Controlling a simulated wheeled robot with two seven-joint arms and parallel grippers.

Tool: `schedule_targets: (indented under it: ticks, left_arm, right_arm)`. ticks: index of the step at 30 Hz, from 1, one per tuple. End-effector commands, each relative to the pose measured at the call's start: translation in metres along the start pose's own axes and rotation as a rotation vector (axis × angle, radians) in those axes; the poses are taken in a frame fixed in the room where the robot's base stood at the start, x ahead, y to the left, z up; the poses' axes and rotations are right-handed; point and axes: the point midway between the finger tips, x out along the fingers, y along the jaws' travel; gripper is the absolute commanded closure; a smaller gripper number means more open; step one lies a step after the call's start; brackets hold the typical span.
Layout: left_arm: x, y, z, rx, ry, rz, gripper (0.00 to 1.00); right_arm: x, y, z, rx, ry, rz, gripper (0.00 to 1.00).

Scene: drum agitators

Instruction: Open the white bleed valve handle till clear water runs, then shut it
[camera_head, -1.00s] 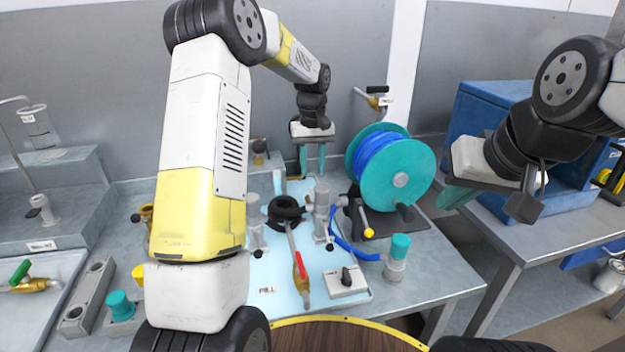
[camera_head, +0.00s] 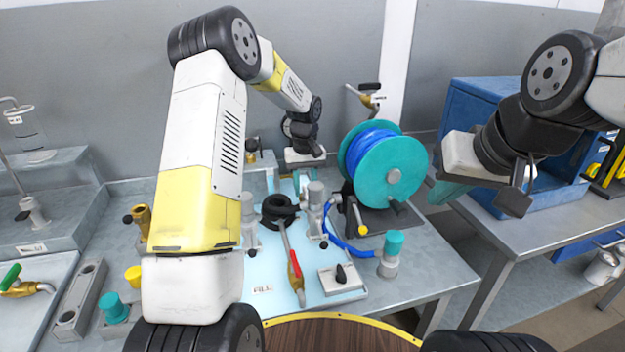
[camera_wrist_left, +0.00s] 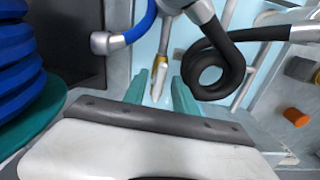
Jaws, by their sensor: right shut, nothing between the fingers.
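A small valve handle, white at its tip with brass behind it (camera_wrist_left: 160,82), shows in the left wrist view between the teal fingers of my left gripper (camera_wrist_left: 173,95). The fingers stand apart on either side of it; I cannot tell if they touch it. In the head view my left gripper (camera_head: 301,177) is low over the far part of the pale blue panel, and the handle is hard to make out there. My right gripper (camera_head: 450,190) is shut and empty, raised at the right. No running water is visible.
A teal reel with blue hose (camera_head: 395,172) stands right of my left gripper. A black coiled hose (camera_head: 279,208) and a red-handled brass valve (camera_head: 295,270) lie on the panel nearer me. A blue cabinet (camera_head: 490,95) stands at the right. A green-handled tap (camera_head: 12,278) is far left.

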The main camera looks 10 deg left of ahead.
Motion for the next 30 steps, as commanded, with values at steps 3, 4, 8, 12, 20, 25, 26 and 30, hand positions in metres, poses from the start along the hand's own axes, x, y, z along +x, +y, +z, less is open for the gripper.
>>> schedule_targets:
  ticks: [3,4,8,12,20,25,26,30]
  left_arm:
    - [-0.0003,0.0,-0.0001,0.0,0.0,0.0,0.9]
    - [-0.0003,-0.0001,-0.0001,0.0,0.0,0.0,0.96]
    - [-0.0004,-0.0001,-0.0001,0.0,0.0,0.0,1.0]
    - [-0.0005,-0.0001,-0.0001,0.002,0.0,0.0,1.0]
    - [-0.0006,-0.0005,0.0,0.062,0.0,0.0,1.0]
    - [-0.0005,-0.0014,0.0,0.168,-0.001,0.0,1.0]
    - [-0.0005,-0.0016,0.0,0.192,-0.001,0.0,1.0]
    - [-0.0004,-0.0025,-0.0002,0.316,-0.001,0.0,1.0]
  right_arm:
    - [0.0,0.0,0.0,0.0,0.0,0.0,1.0]
    - [0.0,0.0,0.0,0.0,0.0,0.0,1.0]
    - [0.0,0.0,0.0,0.0,0.0,0.0,1.0]
    - [0.0,0.0,0.0,0.0,0.0,0.0,1.0]
    - [0.0,0.0,0.0,0.0,0.0,0.0,1.0]
    - [0.0,0.0,0.0,0.0,0.0,0.0,1.0]
    - [0.0,0.0,0.0,0.0,0.0,0.0,1.0]
    - [0.0,0.0,0.0,0.0,0.0,0.0,1.0]
